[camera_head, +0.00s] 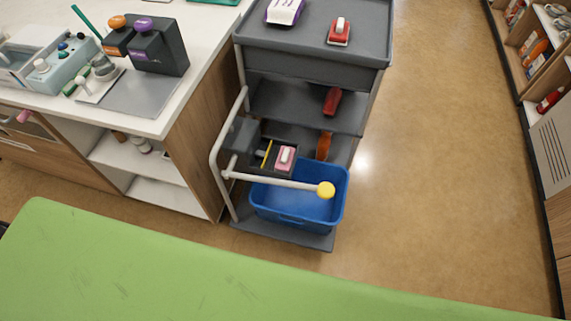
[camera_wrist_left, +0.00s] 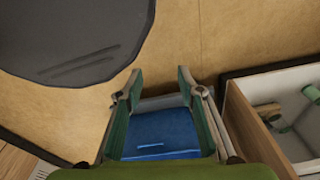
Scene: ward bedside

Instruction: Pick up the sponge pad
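I cannot tell for sure which thing is the sponge pad. A red block with a white top (camera_head: 339,32) lies on the top tray of the grey cart (camera_head: 300,47). A similar pink block with a white top (camera_head: 286,157) sits in a small dark box on the cart's side. Neither gripper shows in the head view. In the left wrist view my left gripper (camera_wrist_left: 158,88) has its fingers spread, with nothing seen held between them. A blue surface (camera_wrist_left: 165,133) shows past the fingers; I cannot tell how far off. My right gripper is in neither view.
A white counter (camera_head: 160,120) holding several items stands left. A green surface (camera_head: 200,270) fills the front. The floor right of the cart is clear.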

